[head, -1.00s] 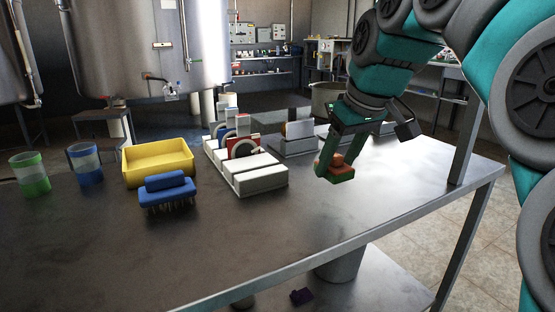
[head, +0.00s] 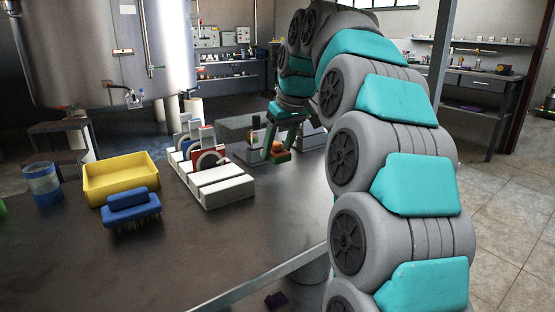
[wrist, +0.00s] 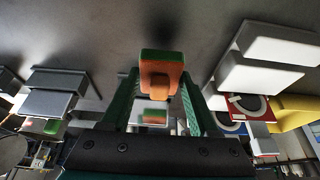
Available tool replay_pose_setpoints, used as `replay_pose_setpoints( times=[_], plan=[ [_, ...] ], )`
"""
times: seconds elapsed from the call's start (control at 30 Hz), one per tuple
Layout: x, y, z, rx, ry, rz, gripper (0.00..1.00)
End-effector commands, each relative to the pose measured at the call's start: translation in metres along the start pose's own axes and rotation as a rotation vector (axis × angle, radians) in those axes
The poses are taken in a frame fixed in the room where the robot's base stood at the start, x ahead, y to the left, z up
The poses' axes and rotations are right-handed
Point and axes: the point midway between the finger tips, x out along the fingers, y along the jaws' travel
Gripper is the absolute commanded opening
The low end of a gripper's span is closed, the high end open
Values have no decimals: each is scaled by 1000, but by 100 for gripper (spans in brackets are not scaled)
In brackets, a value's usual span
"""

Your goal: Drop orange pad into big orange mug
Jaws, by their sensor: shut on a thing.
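My gripper (head: 276,140) is shut on the orange pad (head: 280,149), above the far right part of the steel table. In the wrist view the orange pad (wrist: 160,76) sits between the two green fingers of my gripper (wrist: 160,84), with a green layer on its outer side and an orange block as its grip. No big orange mug can be made out in either view. My arm covers much of the right of the head view and hides the table behind it.
A white slotted rack (head: 215,185) with upright pieces stands left of my gripper, and a grey rack (wrist: 55,92) shows in the wrist view. Further left are a yellow tub (head: 122,178), a blue brush (head: 131,208) and a blue-based cup (head: 42,184). The front table surface is clear.

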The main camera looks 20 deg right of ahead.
Motion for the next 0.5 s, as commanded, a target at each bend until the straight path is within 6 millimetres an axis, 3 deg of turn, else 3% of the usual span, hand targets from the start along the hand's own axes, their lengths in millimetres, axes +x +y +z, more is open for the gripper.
replay_pose_setpoints(
  times=[0.23, 0.5],
  plan=[
    [8, 1, 2, 0, 2, 1, 6],
    [32, 0, 11, 0, 0, 0, 6]
  ],
)
